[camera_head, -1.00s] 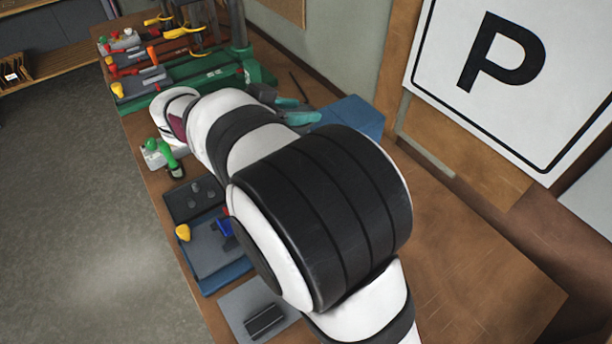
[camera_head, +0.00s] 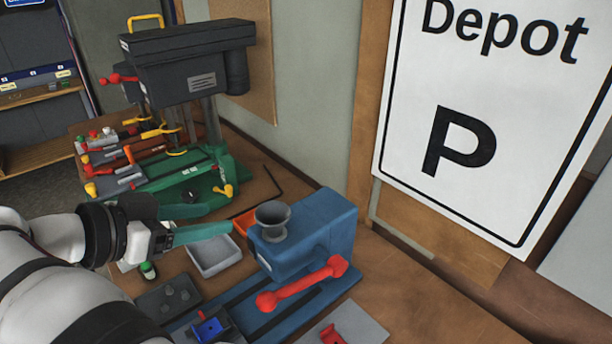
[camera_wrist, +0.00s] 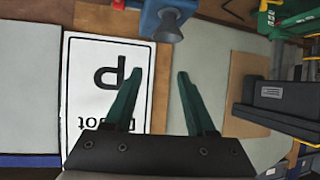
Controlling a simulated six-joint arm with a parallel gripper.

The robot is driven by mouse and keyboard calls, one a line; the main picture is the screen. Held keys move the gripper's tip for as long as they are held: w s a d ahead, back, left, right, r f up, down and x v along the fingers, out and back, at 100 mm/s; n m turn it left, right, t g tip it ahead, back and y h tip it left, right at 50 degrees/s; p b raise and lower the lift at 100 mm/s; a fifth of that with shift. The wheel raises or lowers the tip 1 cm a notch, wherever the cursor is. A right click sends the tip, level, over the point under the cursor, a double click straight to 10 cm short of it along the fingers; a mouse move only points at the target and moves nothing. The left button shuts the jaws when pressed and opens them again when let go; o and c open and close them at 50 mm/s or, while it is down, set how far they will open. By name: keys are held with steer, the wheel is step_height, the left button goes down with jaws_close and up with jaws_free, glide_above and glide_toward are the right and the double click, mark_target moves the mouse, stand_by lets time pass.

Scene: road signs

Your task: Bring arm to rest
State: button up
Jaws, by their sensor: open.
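My gripper (camera_head: 200,233) is at the left of the head view, above the workbench, with its teal fingers pointing right. In the wrist view my gripper (camera_wrist: 157,88) shows two teal fingers spread apart, with nothing between them. A white sign (camera_head: 490,110) reading "Depot P" hangs on the wall at the right of the head view. The sign also shows upside down in the wrist view (camera_wrist: 85,100), behind and left of the fingers. My arm hides part of the bench at the lower left.
A blue vise-like machine (camera_head: 325,228) with a red handle stands right of my gripper. A dark drill press (camera_head: 190,65) on a green base stands behind. A grey tray (camera_head: 215,257) and an orange bin (camera_head: 243,222) lie close by. The bench's right part (camera_head: 430,310) is clear.

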steer(key=s+d+f+g, duration=0.2)
steer(key=d+g, duration=0.1)
steer(key=d, duration=0.4)
steer(key=s+d+f+n+g, duration=0.1)
steer(key=s+d+f+g, duration=0.1)
steer(key=d, duration=0.5)
steer(key=s+d+f+g, duration=0.1)
steer(key=d+f+g, duration=0.15)
steer(key=d, duration=0.45)
steer(key=s+d+f+g+y, duration=0.1)
steer(key=s+f+y, duration=0.3)
steer(key=s, duration=0.4)
steer(key=s+d+f+g+y, duration=0.2)
steer(key=s+f+y, duration=0.2)
steer(key=s, duration=0.4)
steer(key=shift+d+f+y, duration=0.2)
steer(key=shift+y, duration=0.1)
